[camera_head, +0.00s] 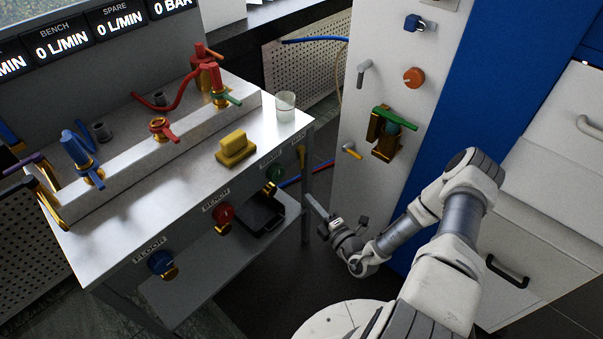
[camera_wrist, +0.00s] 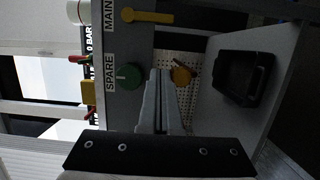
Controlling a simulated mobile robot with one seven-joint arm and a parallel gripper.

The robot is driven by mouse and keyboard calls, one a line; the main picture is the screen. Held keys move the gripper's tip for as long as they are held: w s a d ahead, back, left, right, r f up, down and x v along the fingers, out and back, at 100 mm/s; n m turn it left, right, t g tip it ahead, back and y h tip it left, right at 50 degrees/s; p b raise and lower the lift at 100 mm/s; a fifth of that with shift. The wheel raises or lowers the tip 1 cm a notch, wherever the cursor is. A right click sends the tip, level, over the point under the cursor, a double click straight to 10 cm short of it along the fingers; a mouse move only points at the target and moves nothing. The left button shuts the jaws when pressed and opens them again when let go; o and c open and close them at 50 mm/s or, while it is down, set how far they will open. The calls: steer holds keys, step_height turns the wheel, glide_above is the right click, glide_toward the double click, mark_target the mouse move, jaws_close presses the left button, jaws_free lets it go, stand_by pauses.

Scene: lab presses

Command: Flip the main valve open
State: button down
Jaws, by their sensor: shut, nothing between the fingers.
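The main valve is a yellow lever (camera_wrist: 148,16) beside the MAIN label (camera_wrist: 108,18), near the top of the wrist view. Its long handle points away from the label. In the head view the same yellow lever (camera_head: 301,156) hangs down at the right end of the bench front, partly hard to make out. My gripper (camera_head: 309,198) is below and in front of that end of the bench. In the wrist view my gripper (camera_wrist: 161,73) has its fingers together, with nothing between them. They point toward the bench front and appear apart from the yellow lever.
A green knob (camera_wrist: 127,76) with a brass part (camera_wrist: 181,76) sits by the SPARE label, close to my fingers in the picture. A black tray (camera_head: 262,213) lies on the lower shelf. A white panel with valves (camera_head: 386,134) stands to the right.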

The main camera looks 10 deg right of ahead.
mark_target(301, 158)
steer(key=w+b, duration=0.3)
steer(key=w, duration=0.8)
steer(key=shift+w+a, duration=0.25)
steer(key=shift+w, duration=0.1)
steer(key=shift+b, duration=0.3)
steer(key=shift+w+d+n, duration=0.1)
steer(key=shift+d+n, duration=0.1)
steer(key=shift+n, duration=0.1)
